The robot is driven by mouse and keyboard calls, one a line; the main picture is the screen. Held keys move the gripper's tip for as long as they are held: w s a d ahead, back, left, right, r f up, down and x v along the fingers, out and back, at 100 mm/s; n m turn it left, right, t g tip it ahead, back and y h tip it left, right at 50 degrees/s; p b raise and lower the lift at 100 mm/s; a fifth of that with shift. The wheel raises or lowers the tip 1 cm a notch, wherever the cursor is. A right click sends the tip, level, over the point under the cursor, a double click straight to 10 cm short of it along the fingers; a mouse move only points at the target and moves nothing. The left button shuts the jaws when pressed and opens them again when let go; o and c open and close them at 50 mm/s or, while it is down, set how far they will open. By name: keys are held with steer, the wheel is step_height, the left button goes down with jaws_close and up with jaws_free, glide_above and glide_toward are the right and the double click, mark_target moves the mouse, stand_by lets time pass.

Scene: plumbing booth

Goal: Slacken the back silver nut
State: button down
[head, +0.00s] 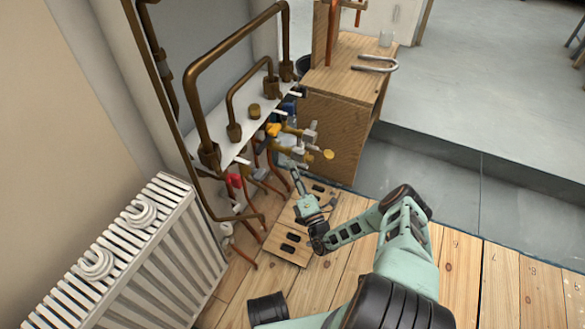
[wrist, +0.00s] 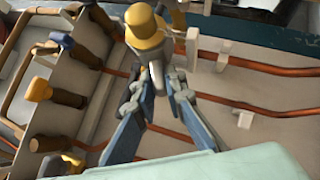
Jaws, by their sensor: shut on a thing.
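In the wrist view a silver nut (wrist: 157,74) sits under a fitting with a yellow cap (wrist: 146,30). My gripper (wrist: 157,84) has one blue-grey finger on each side of it and is shut on it. In the head view my gripper (head: 294,172) reaches up from below toward the cluster of brass and silver valve fittings (head: 310,131). The nut itself is hard to make out there, small and partly hidden among the fittings. I cannot tell the other silver nuts apart in this cluster.
Copper pipes (wrist: 255,60) run close behind my fingers. A white shelf (head: 247,132) with brown pipes is at upper left, a white radiator (head: 150,250) at lower left. A wooden cabinet (head: 335,125) stands behind. A board with dark slots (head: 283,245) lies below; the wooden floor to the right is clear.

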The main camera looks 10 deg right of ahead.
steer(key=shift+w+d+f+n+t, duration=0.15)
steer(key=shift+n+t, duration=0.15)
steer(key=shift+n, duration=0.3)
steer(key=shift+w+d+y, duration=0.1)
steer(key=shift+y, duration=0.4)
steer(key=c, duration=2)
jaws_free()
steer(key=shift+h, duration=0.3)
